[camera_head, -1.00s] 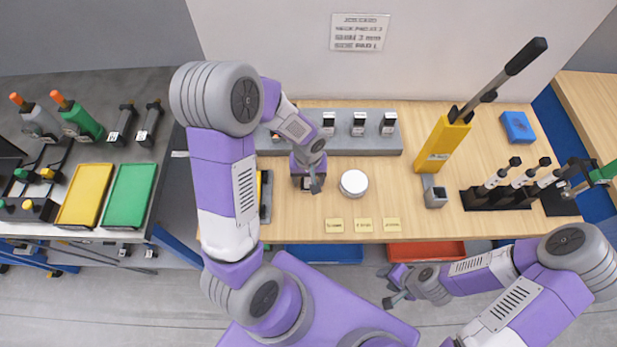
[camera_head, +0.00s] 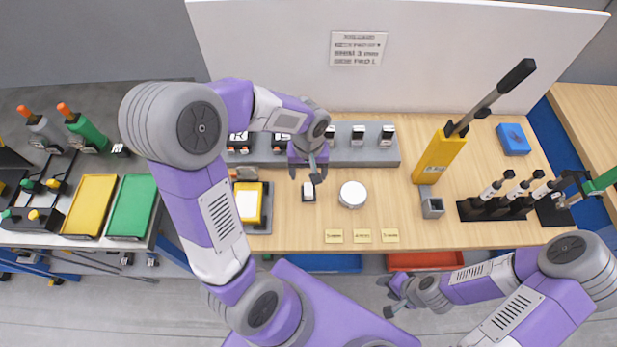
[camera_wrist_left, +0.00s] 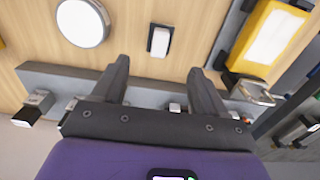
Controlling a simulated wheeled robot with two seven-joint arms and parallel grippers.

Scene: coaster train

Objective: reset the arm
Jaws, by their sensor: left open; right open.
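My left gripper (camera_head: 307,177) is open and empty above the wooden table (camera_head: 285,225). Its two fingers also show in the left wrist view (camera_wrist_left: 160,80), apart with nothing between them. A small block with a white top (camera_head: 308,192) lies on the table just in front of the fingers; it also shows in the left wrist view (camera_wrist_left: 159,40). My right gripper (camera_head: 395,297) is at the lower right, in front of the table edge, small in view and open, with nothing seen in it.
A white round disc (camera_head: 352,194) lies right of the block. A grey rail (camera_head: 350,155) with several stamp-like pieces runs along the back. A yellow device (camera_head: 252,203) stands left, a yellow lever press (camera_head: 438,155) right. Three yellow labels (camera_head: 362,236) lie near the front edge.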

